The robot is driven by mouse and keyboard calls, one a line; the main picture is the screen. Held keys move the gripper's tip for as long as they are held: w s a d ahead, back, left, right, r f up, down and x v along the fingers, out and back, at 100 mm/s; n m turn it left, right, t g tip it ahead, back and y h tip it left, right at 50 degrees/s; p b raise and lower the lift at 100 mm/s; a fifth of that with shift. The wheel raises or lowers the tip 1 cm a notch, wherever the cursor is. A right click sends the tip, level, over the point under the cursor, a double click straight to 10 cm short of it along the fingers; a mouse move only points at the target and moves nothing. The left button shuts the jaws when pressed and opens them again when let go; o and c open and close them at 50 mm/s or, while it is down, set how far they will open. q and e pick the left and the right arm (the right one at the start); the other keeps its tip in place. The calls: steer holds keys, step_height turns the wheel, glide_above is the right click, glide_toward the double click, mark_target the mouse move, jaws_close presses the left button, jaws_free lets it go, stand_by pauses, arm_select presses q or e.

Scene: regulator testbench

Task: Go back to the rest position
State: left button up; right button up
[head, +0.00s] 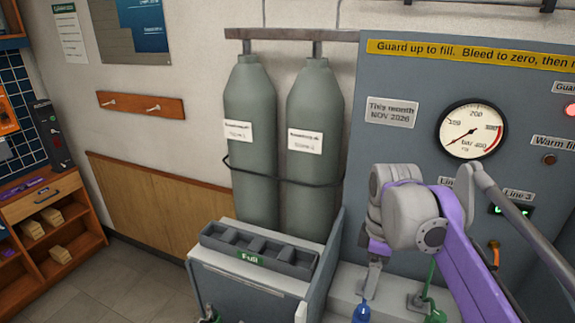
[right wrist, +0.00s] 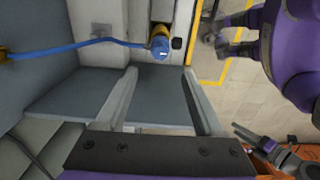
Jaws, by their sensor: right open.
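My right arm comes in from the right in the head view, in front of the grey panel (head: 395,130). Its gripper (head: 371,284) points down, above a blue fitting (head: 361,313) at the bottom edge. In the right wrist view the two fingers of my right gripper (right wrist: 158,75) are spread apart with nothing between them. A yellow-and-blue hose end (right wrist: 160,43) lies just beyond the fingertips, apart from them. A blue hose (right wrist: 90,42) runs left from it.
A gauge (head: 472,130) and lamps are on the panel behind my right arm. Two grey cylinders (head: 251,135) stand against the wall, behind a slotted rack (head: 260,251) labelled Full. A wooden shelf (head: 50,215) is at the far left. Floor (head: 130,285) between is clear.

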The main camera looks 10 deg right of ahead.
steer(key=s+a+f+m+t, duration=0.2)
steer(key=s+f+m, duration=0.3)
steer(key=f, duration=0.4)
steer(key=s+a+f+m+t, duration=0.3)
steer(key=s+f+m, duration=0.3)
steer(key=s+f, duration=0.2)
steer(key=shift+s+a+f+m+t, duration=0.2)
steer(key=shift+a+f+m+t, duration=0.1)
steer(key=shift+a+f, duration=0.6)
